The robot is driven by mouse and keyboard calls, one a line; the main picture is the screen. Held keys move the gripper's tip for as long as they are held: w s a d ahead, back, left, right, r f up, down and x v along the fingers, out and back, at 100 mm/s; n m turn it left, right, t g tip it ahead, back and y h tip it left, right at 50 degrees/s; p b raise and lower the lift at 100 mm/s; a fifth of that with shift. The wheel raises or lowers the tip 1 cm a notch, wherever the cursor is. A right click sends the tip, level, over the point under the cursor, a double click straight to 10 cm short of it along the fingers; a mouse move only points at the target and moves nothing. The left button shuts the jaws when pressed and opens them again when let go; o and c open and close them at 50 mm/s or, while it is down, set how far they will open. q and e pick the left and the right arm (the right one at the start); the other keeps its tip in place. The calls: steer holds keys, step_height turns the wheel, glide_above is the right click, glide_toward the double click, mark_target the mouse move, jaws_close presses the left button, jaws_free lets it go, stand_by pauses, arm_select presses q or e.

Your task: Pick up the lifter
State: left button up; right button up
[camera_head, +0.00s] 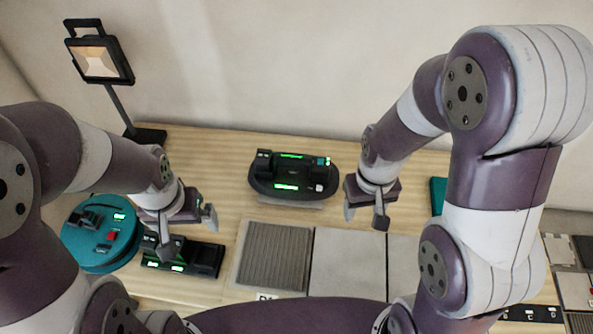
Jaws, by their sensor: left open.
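The thing that looks most like the lifter is a black oval device (290,190) with a raised handle-like body and green lit displays. It sits at the back middle of the wooden table, between my two grippers. My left gripper (189,236) is open, its fingers apart, over the left part of the table, to the left of the oval device. My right gripper (365,219) is open and empty, just right of the oval device and apart from it. A grey base edge shows under the device's front.
A teal round device (90,252) stands at the left. A black unit with green lights (207,261) lies below my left gripper. A ribbed grey tile (272,262) and a plain tile (347,266) lie in front. A work lamp (100,62) stands back left.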

steer(key=w+a+f+n+p, duration=0.1)
steer(key=w+a+f+n, duration=0.15)
steer(key=w, duration=0.45)
steer(key=w+a+f+n+p, duration=0.1)
steer(key=w+a+f, duration=0.15)
steer(key=w, duration=0.45)
steer(key=n+p, duration=0.1)
steer(key=n, duration=0.7)
glide_toward(296, 159)
steer(key=shift+s+d, duration=0.2)
steer(key=shift+s, duration=0.15)
steer(key=f+n+b, duration=0.1)
steer(key=f+b, duration=0.1)
steer(key=f+n+b, duration=0.1)
steer(key=f+b, duration=0.1)
steer(key=b, duration=0.1)
steer(key=f+n+b, duration=0.1)
steer(key=b, duration=0.1)
steer(key=shift+w+f+b, duration=0.35)
steer(key=shift+f, duration=0.05)
steer(key=shift+a+f+p, duration=0.2)
steer(key=shift+f+p, duration=0.65)
steer(key=shift+p, duration=0.3)
step_height(296, 159, down, 2)
steer(key=shift+f, duration=0.4)
steer(key=shift+f+b, duration=0.25)
steer(key=shift+b, duration=0.15)
